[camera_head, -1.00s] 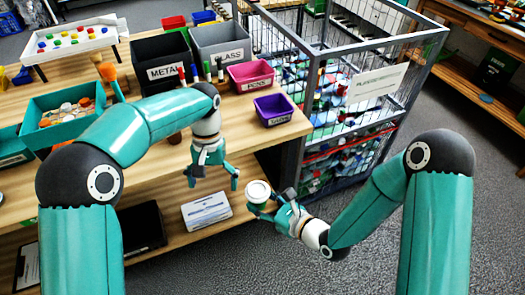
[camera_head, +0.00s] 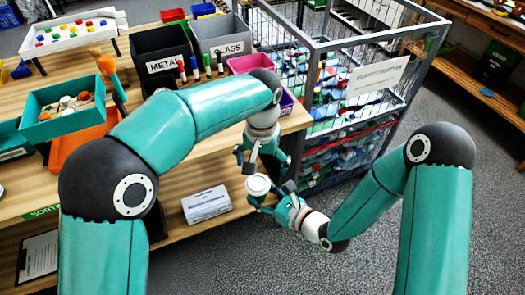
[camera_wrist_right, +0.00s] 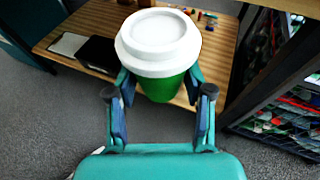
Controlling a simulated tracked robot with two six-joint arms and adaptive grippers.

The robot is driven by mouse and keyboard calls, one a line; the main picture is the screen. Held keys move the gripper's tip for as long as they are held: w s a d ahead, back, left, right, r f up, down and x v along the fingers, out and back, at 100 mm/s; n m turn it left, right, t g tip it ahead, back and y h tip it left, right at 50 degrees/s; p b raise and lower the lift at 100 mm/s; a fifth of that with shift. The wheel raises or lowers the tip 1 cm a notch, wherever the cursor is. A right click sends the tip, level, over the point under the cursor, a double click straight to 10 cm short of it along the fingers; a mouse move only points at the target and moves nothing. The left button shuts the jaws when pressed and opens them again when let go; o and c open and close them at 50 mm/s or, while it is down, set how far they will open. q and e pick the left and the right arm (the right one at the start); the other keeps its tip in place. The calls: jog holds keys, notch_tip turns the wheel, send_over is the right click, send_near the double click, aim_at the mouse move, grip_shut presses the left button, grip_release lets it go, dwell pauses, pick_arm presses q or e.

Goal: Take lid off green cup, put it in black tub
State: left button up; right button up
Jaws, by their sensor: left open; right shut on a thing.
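The green cup (camera_wrist_right: 163,88) stands upright between the fingers of my right gripper (camera_wrist_right: 160,98), which is shut on it below the lid. Its white lid (camera_wrist_right: 158,32) is on, and the lid also shows in the head view (camera_head: 258,184). The cup is held in the air just off the table's front edge. My left gripper (camera_head: 266,163) is open and empty, pointing down just above and behind the lid. I cannot tell whether its fingers touch the lid. The black tub (camera_head: 160,47), labelled METAL, stands at the back of the table.
A grey tub (camera_head: 222,36) labelled GLASS stands beside the black tub. A pink tub (camera_head: 250,62) and a purple tub (camera_head: 287,103) are partly behind my left arm. A wire cage (camera_head: 375,60) of waste stands to the right. Teal (camera_head: 65,125) and orange bins are at left.

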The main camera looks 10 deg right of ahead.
aim_at(262, 179)
pick_arm(q)
jog(key=shift+f, duration=2.5)
jog(key=shift+d, duration=0.1)
jog(key=c, duration=1.7)
jog(key=shift+r, duration=0.1)
jog(key=shift+r, duration=0.15)
jog(key=shift+c, duration=0.2)
jog(key=shift+r, duration=0.25)
jog(key=shift+r, duration=0.9)
